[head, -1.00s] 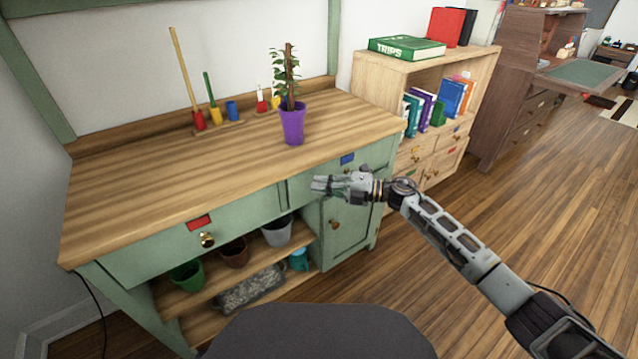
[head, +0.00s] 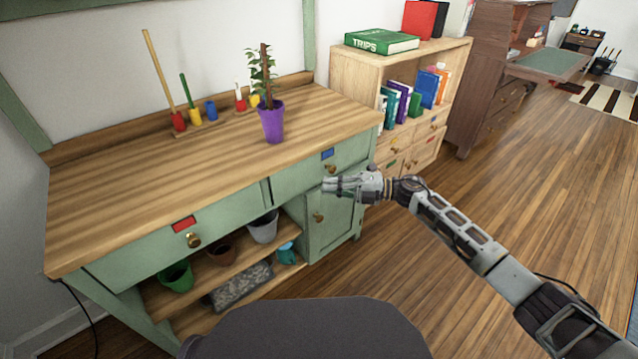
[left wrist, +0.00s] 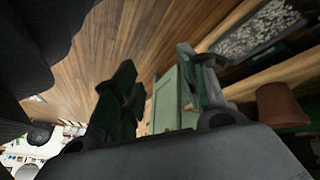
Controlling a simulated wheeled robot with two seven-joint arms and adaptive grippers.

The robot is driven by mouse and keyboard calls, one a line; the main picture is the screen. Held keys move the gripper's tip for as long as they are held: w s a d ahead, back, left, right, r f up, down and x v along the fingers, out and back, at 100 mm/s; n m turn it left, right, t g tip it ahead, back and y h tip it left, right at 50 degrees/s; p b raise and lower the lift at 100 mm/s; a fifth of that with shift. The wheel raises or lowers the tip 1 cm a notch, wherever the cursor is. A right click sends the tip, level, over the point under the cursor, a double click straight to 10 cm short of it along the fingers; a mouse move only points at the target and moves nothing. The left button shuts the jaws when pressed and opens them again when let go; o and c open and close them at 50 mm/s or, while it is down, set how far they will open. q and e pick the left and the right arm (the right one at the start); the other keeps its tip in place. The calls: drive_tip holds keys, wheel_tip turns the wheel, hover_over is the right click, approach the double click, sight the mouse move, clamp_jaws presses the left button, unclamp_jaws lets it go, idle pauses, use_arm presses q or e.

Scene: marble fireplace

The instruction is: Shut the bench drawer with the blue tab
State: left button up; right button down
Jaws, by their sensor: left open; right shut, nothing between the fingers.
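The green workbench (head: 120,195) has a wooden top. Its right drawer (head: 289,181) carries a blue tab (head: 328,154) and a brass knob. The drawer front looks about flush with the bench; a small gap cannot be ruled out. My right gripper (head: 328,184) is shut and empty, with its tips in front of the drawer's lower part. Whether they touch it cannot be told. My left gripper (left wrist: 160,85) is open and empty in the left wrist view, low near the bench's cupboard door (left wrist: 168,102); it is out of the head view.
A red-tabbed drawer (head: 160,233) is at the left. A purple plant pot (head: 271,122) stands on the bench top. Pots (head: 176,277) and a speckled tray fill the lower shelf. A wooden bookcase (head: 350,75) adjoins at right. The floor (head: 480,190) right of the bench is clear.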

use_arm(q)
drive_tip(key=shift+w+a+r, duration=0.1)
drive_tip(key=shift+a+r, duration=0.05)
drive_tip(key=shift+r, duration=0.35)
drive_tip(key=shift+w+a+r, duration=0.1)
drive_tip(key=shift+r, duration=0.35)
use_arm(e)
drive_tip(key=d, duration=0.3)
drive_tip(key=shift+s+d, duration=0.15)
drive_tip(key=shift+s, duration=0.15)
use_arm(q)
drive_tip(key=shift+s+d+f, duration=0.1)
drive_tip(key=shift+s+f, duration=0.05)
drive_tip(key=shift+s, duration=0.05)
